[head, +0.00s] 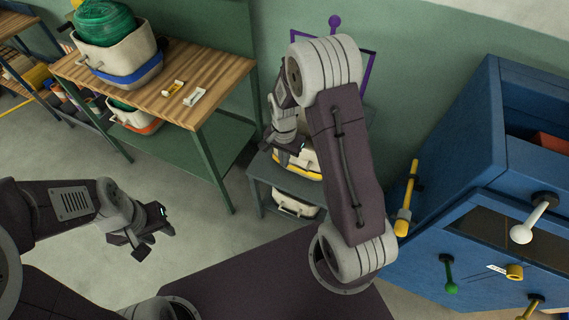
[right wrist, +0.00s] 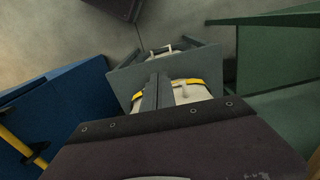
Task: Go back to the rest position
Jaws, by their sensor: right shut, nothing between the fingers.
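My left gripper (head: 148,232) hangs over bare floor at the lower left of the head view. Its fingers are small and dark there, and I cannot tell whether they are apart. My right arm is raised and bent in the middle of the head view. My right gripper (head: 288,150) points down in front of a small stand, partly beside the arm. In the right wrist view, my right gripper (right wrist: 157,93) shows its two fingers together with nothing between them. A white case with a yellow band (right wrist: 190,92) lies beyond the fingertips.
A wooden-topped table (head: 215,75) at the back left bears a white tub with green netting (head: 105,30). A small dark stand (head: 262,170) stands behind my right gripper. A blue cabinet (head: 470,150) with knobs and a yellow handle (head: 408,190) is at right. Floor at left is clear.

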